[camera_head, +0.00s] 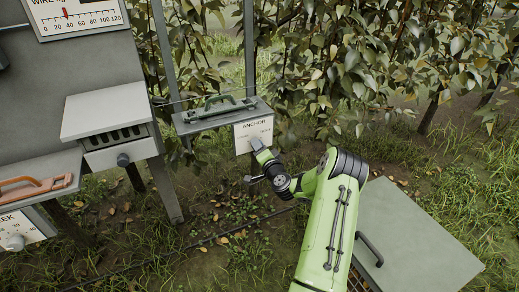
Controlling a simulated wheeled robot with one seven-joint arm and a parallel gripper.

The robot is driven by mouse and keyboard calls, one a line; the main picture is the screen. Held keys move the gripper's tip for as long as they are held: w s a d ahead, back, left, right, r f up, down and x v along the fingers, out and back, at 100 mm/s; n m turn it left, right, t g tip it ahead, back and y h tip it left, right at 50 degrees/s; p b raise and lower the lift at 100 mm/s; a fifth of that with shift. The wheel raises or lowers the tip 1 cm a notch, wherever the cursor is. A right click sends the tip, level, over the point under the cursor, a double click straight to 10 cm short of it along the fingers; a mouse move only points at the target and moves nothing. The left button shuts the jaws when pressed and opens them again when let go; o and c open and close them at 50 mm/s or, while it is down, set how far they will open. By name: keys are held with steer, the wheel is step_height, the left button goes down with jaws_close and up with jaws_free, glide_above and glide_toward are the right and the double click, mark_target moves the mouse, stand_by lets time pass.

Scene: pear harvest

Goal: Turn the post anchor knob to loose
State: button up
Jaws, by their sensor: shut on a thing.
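The anchor box (183,125) is grey and is fixed to a post left of the picture's middle. Its white front plate (243,133) reads "ANCHOR", with smaller marks below that are too small to read. My green arm reaches up from the lower right, and my gripper (257,145) is at the lower part of this plate. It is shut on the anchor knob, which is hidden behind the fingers. The knob's pointing direction cannot be seen.
A dark green handled tool (218,104) lies on top of the anchor box. A grey lidded box (425,240) is at the lower right. Leafy branches hang close behind.

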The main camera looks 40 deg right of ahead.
steer(key=o, duration=1.1)
steer(key=shift+c, duration=0.2)
steer(key=v, duration=1.5)
steer(key=shift+s+a, duration=0.2)
steer(key=shift+s, duration=0.1)
steer(key=shift+r, duration=0.1)
